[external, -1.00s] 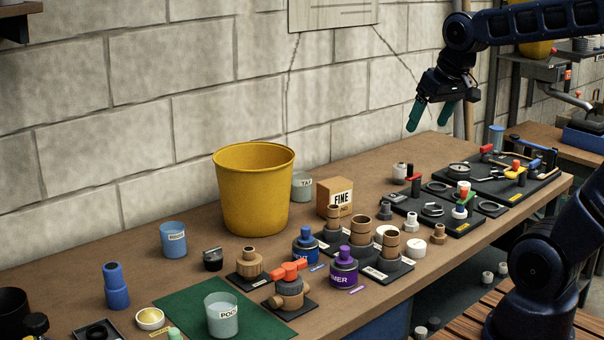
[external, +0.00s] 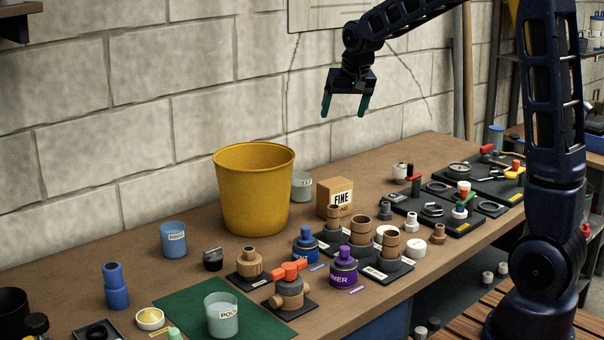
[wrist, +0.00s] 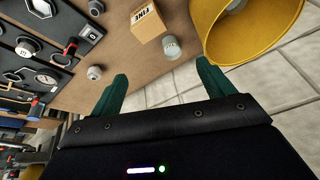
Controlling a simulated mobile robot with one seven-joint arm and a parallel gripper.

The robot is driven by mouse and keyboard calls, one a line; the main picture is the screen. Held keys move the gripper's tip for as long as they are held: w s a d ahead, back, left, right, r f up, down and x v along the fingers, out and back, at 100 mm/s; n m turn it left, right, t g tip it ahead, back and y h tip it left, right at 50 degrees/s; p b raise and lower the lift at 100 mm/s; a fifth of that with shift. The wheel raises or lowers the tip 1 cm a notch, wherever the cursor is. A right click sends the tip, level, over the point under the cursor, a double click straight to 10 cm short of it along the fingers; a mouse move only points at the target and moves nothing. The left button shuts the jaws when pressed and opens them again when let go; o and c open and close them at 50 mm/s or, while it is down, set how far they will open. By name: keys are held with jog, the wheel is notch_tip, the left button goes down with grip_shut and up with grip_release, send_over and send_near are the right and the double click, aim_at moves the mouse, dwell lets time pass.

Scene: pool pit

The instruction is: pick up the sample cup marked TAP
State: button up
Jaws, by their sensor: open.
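The sample cup marked TAP (external: 302,189) is a pale, translucent cup standing on the bench behind and right of the yellow bucket. The bucket hides part of its left side. In the wrist view the cup (wrist: 171,46) shows between the cardboard box and the bucket, beyond my fingertips. My gripper (external: 345,112) is open and empty, pointing down in the air above and to the right of the cup. Its two green fingers (wrist: 160,88) stand apart in the wrist view, with nothing between them.
The yellow bucket (external: 253,195) stands close left of the cup. The FINE box (external: 335,197) stands close right. Bottles and fittings fill the front. Cups marked POOL (external: 222,318) and another blue-tinted labelled cup (external: 174,240) stand left. The block wall rises behind.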

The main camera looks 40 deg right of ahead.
jog(key=w+d+f+m+h, duration=0.1)
jog(key=w+d+f, duration=0.1)
jog(key=w+f, duration=0.8)
jog(key=m, duration=0.1)
send_over(301, 181)
jog(key=w+d, duration=0.1)
notch_tip(301, 181, down, 6)
jog(key=shift+h, duration=0.4)
jog(key=shift+w+d+f, duration=0.1)
jog(key=shift+f, duration=1.75)
jog(key=shift+d+f, duration=0.1)
jog(key=shift+f, duration=1.75)
jog(key=x, duration=0.5)
jog(key=c, duration=1.2)
jog(key=shift+o, duration=0.2)
